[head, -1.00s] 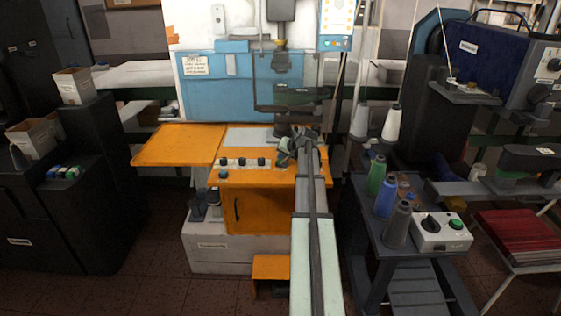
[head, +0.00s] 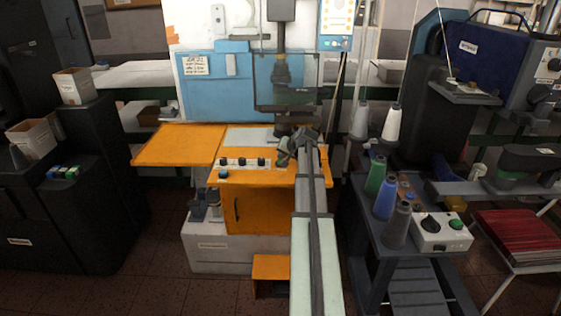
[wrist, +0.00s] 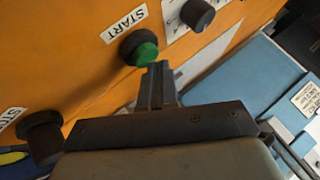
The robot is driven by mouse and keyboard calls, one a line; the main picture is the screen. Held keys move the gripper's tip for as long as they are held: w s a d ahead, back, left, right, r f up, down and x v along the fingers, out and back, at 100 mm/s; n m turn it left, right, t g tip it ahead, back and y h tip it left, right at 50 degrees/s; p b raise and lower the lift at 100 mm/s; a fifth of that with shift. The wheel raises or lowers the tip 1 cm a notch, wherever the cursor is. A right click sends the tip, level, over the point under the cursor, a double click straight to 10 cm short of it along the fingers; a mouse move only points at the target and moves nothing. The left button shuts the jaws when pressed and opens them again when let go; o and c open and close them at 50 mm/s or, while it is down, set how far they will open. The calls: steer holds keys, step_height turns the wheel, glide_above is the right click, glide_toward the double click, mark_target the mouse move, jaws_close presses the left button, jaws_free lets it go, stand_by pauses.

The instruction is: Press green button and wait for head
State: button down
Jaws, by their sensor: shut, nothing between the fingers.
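The green button (wrist: 147,54), in a dark collar beside a START label, is on the orange machine panel in the wrist view. My gripper (wrist: 159,68) is shut and empty. Its fingertips overlap the button's lower right edge; I cannot tell whether they touch it. In the head view, my gripper (head: 296,146) is at the right part of the orange machine (head: 255,190) and the green button is hidden. The machine's head (head: 281,72) is a dark vertical shaft with a yellowish band behind a clear guard. Its lower end is low, just above my gripper.
A dark button (wrist: 40,137) by a partly cut-off STO label and a dark knob (wrist: 197,14) flank the green button. A cart (head: 390,240) with thread cones and a switch box (head: 441,232) stands right of my arm. An orange side table (head: 178,145) extends left.

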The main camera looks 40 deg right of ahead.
steer(key=shift+r, duration=0.6)
steer(key=shift+r, duration=0.1)
steer(key=shift+r, duration=2.4)
